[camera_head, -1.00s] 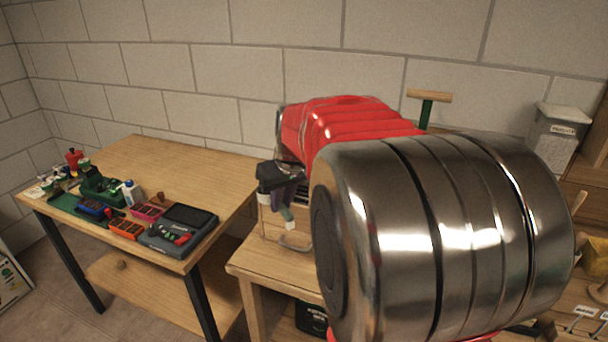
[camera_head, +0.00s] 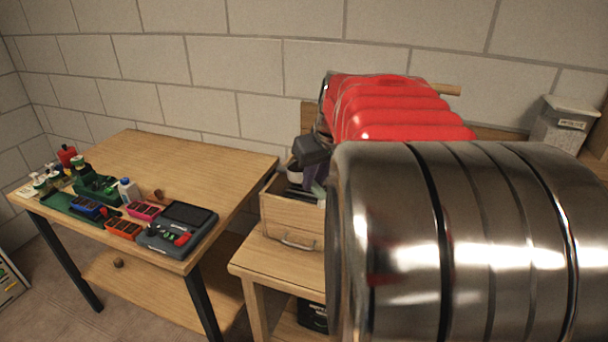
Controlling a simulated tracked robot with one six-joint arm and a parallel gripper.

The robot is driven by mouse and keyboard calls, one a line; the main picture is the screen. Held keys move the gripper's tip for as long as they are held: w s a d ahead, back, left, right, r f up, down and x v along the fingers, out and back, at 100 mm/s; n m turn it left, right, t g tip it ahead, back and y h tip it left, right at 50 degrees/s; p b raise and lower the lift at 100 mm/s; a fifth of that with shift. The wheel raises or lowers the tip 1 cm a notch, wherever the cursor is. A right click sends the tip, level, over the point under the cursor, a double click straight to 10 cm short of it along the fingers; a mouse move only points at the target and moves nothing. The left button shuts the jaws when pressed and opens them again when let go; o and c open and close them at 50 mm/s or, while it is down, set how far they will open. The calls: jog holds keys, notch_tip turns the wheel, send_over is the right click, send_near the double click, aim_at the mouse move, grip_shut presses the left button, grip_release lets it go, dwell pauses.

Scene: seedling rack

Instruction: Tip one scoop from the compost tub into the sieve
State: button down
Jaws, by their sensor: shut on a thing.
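My gripper (camera_head: 313,152) shows only in part as a dark block beside my red arm link, above an open wooden drawer (camera_head: 290,222). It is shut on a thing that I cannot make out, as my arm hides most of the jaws. A small purple-grey piece (camera_head: 316,177) shows just under the dark block. I cannot pick out the compost tub, the sieve or a scoop. My large metal arm links cover the right half of the view.
The drawer sits on a wooden bench at the middle. A separate wooden table (camera_head: 180,160) on the left holds a green tray, small coloured boxes, bottles and a grey device (camera_head: 178,230). A grey lidded bin (camera_head: 563,125) stands at the back right. A block wall closes the back.

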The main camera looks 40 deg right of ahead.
jog(key=shift+f, duration=1.05)
jog(key=y, duration=0.1)
jog(key=d+m+y, duration=0.1)
jog(key=y, duration=0.1)
jog(key=shift+r+y, duration=0.3)
jog(key=shift+r, duration=0.1)
jog(key=y, duration=0.1)
jog(key=d+m+t+y, duration=0.1)
jog(key=y, duration=0.1)
jog(key=shift+r+y, duration=0.3)
jog(key=shift+r, duration=0.1)
jog(key=shift+w+d+r+m+t+y, duration=0.1)
jog(key=shift+d+m+t+y, duration=0.35)
jog(key=shift+m+y, duration=0.35)
jog(key=shift+d+r+m+t+y, duration=0.1)
jog(key=shift+d+m+t+y, duration=0.2)
jog(key=shift+m+t+y, duration=0.5)
jog(key=shift+w+d+m+t+y, duration=0.15)
jog(key=shift+d+m+y, duration=0.25)
jog(key=shift+y, duration=0.7)
jog(key=shift+s, duration=0.1)
jog(key=shift+a, duration=0.1)
